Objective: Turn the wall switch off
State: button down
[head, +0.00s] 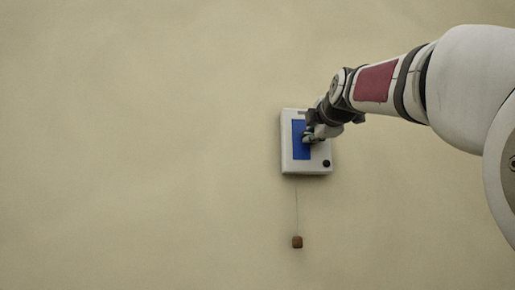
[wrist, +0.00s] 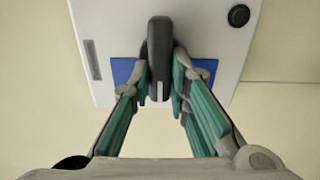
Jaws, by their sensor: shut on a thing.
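The wall switch is a white box (head: 287,163) with a blue panel (head: 299,151), fixed on the beige wall. In the wrist view the white box (wrist: 207,31) and parts of the blue panel (wrist: 122,70) show behind my fingers. A dark lever (wrist: 160,45) with a pale stripe stands out from the blue panel. My gripper (wrist: 160,88) is shut on this lever, with a teal-padded finger on each side. In the head view my gripper (head: 309,135) covers the lever and the right part of the panel.
A round dark knob (head: 327,163) sits at the box's lower right corner; it also shows in the wrist view (wrist: 239,16). A thin cord hangs below the box with a brown block (head: 297,242) at its end. The wall around is bare.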

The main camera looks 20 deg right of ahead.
dwell(0.4)
jog(key=c, duration=1.5)
grip_release()
jog(key=v, duration=1.2)
jog(key=shift+a, duration=0.1)
